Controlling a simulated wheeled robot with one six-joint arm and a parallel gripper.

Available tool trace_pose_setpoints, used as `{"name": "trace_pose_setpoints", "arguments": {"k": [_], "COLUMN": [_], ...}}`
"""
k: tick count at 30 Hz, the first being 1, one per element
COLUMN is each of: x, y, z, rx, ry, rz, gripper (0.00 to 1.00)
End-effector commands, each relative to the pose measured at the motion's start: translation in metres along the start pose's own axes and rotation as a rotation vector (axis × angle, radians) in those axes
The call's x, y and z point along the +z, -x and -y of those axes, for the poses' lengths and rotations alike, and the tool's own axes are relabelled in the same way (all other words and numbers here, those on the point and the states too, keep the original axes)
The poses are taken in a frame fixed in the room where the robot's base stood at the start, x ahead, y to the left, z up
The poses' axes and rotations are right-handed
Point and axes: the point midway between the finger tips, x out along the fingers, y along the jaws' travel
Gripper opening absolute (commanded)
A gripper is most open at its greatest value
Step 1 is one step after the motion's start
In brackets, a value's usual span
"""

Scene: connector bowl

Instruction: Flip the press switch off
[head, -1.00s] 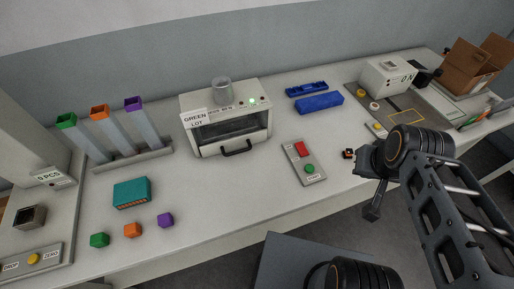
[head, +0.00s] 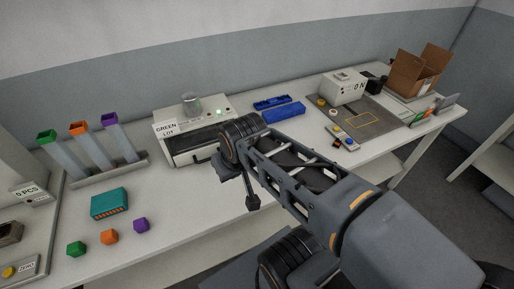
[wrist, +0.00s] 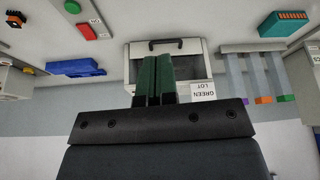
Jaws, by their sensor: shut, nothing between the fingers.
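My gripper (wrist: 157,62) shows in the wrist view as two dark green fingers, shut and empty. In the head view my arm hides the fingers. A grey panel with a red switch (wrist: 72,6) and a green button (wrist: 91,33) is at the upper left of the wrist view; my arm hides it in the head view. A white machine (head: 343,88) with a 0 N display stands at the back right of the head view. I cannot tell which of these controls is the press switch.
A white oven-like box (head: 170,150) labelled GREEN LOT stands behind my arm. A blue block (head: 284,112) lies to its right. A teal box (head: 109,203) and several coloured pieces lie at left. A cardboard box (head: 408,75) is at the far right. The table's front edge is near my arm.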

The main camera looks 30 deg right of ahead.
Motion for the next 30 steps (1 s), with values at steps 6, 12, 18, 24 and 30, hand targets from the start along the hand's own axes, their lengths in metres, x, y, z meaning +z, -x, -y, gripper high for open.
{"name": "trace_pose_setpoints", "arguments": {"k": [6, 12, 18, 24, 30], "x": [-0.001, -0.022, -0.072, -0.108, -0.122], "y": [0.0, -0.007, -0.032, -0.068, -0.101], "z": [0.0, -0.017, -0.067, -0.134, -0.191], "rx": [0.0, 0.014, 0.007, -0.052, -0.125], "ry": [0.004, 0.153, 0.537, 0.938, 1.234], "rz": [0.001, 0.036, 0.121, 0.193, 0.222], "gripper": [0.0, 0.0, 0.0, 0.0, 0.0]}}
